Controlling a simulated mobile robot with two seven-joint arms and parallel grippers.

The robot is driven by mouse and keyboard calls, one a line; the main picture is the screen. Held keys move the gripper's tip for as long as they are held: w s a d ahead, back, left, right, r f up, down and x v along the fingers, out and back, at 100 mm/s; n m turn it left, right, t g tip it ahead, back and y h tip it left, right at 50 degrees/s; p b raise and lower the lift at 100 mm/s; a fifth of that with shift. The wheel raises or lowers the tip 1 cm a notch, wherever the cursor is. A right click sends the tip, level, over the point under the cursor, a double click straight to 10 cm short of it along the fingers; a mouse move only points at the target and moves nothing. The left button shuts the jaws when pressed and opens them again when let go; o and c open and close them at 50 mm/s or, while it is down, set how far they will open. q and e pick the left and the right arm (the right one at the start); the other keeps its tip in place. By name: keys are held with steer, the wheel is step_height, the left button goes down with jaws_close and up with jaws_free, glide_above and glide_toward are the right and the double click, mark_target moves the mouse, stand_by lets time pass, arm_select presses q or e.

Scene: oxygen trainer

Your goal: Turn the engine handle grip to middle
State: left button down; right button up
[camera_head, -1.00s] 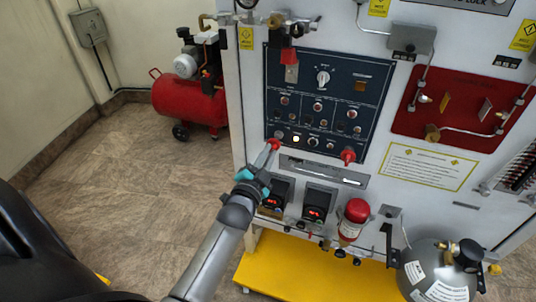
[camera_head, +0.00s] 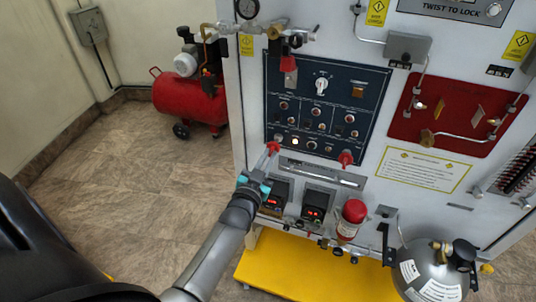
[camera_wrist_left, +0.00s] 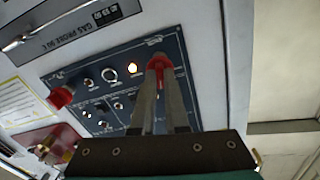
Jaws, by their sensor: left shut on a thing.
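A red handle grip (camera_head: 274,147) sits at the lower left corner of the dark blue control panel (camera_head: 370,85). My left gripper (camera_head: 268,156) reaches up to it from below, shut on it. In the left wrist view, the gripper's two fingers (camera_wrist_left: 160,75) close around the red grip (camera_wrist_left: 156,60) and hide part of it. A second red grip (camera_head: 346,157) is at the panel's lower right, untouched; it also shows in the left wrist view (camera_wrist_left: 60,97). Which grip is labelled engine is too small to read. My right gripper is out of view.
A white rotary knob (camera_head: 321,85) is on the upper panel. A lit lamp (camera_head: 295,141) is beside the held grip. The floor left of the cabinet is clear up to a red compressor (camera_head: 190,102).

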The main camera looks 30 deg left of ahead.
arm_select(q)
steer(key=shift+n+p, duration=0.3)
steer(key=shift+n, duration=0.8)
steer(key=c, duration=0.9)
jaws_free()
steer(key=p+v, duration=0.1)
steer(key=v, duration=1.4)
steer(key=shift+s+p, duration=0.15)
steer(key=shift+p, duration=0.15)
